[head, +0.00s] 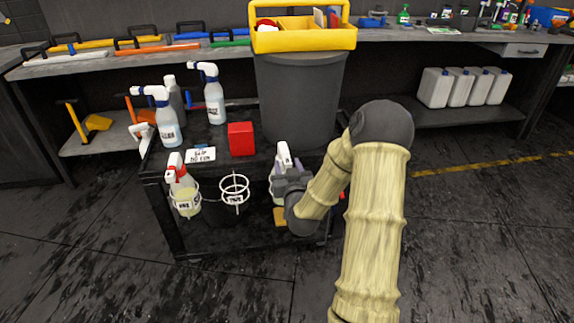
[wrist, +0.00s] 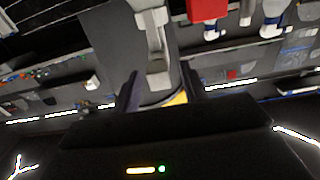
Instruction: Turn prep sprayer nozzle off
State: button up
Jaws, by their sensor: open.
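A white-headed spray bottle (head: 284,160) hangs at the right front of the dark cart, partly hidden behind my gripper (head: 286,184); its label is not readable. In the wrist view, a pale sprayer head (wrist: 152,35) reaches down from the top edge to the space between my two dark fingers. My gripper (wrist: 160,84) is open, with one finger to each side of the sprayer's lower end. I cannot tell whether a finger touches it. The nozzle's setting is too small to make out.
A red-headed sprayer (head: 181,183) sits in a ring holder at the cart's left front, beside an empty white ring (head: 235,190). Two blue-white sprayers (head: 215,97) (head: 165,118), a red box (head: 241,139) and a grey bin (head: 300,95) stand on the cart. Floor is clear at right.

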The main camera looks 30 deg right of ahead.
jog(key=shift+c, duration=0.2)
grip_shut()
jog(key=shift+n+b, duration=0.3)
jog(key=shift+n, duration=0.1)
jog(key=n+b, duration=0.4)
jog(key=n, duration=0.4)
jog(key=n+b, duration=0.4)
jog(key=n, duration=0.5)
jog(key=shift+a+f, duration=0.15)
dwell(0.3)
